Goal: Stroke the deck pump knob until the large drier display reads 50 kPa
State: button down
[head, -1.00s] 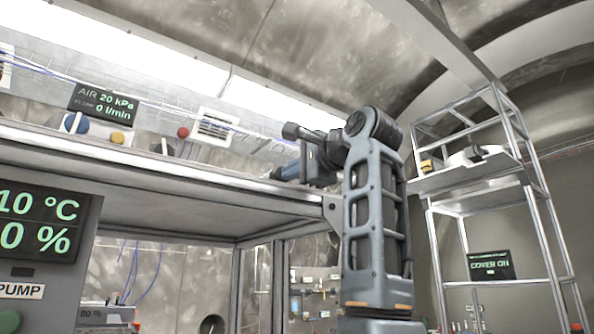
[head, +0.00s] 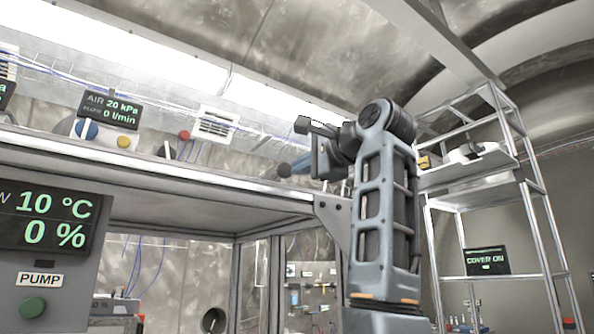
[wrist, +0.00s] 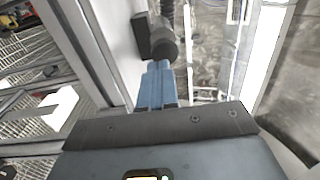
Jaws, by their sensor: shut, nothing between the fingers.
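A dark round knob (head: 284,169), which looks like the deck pump knob, is at the deck's edge in the head view. In the wrist view the knob (wrist: 163,50) is a dark cylinder with a ribbed stem behind it. My gripper (wrist: 156,68) has its blue fingers shut together with nothing between them. The fingertips are right at the knob's face; I cannot tell whether they touch. In the head view my gripper (head: 293,168) points left at the knob. A display (head: 109,111) on the deck reads AIR 20 kPa and 0 l/min.
A panel display (head: 45,220) reads 10 °C and 0 % above a green PUMP button (head: 32,307). A metal rack (head: 530,225) with a COVER ON display (head: 486,261) stands right.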

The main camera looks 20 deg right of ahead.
jog(key=s+d+b, duration=0.1)
jog(key=s+b, duration=0.1)
jog(key=s, duration=0.6)
jog(key=shift+d, duration=0.25)
dwell(1.8)
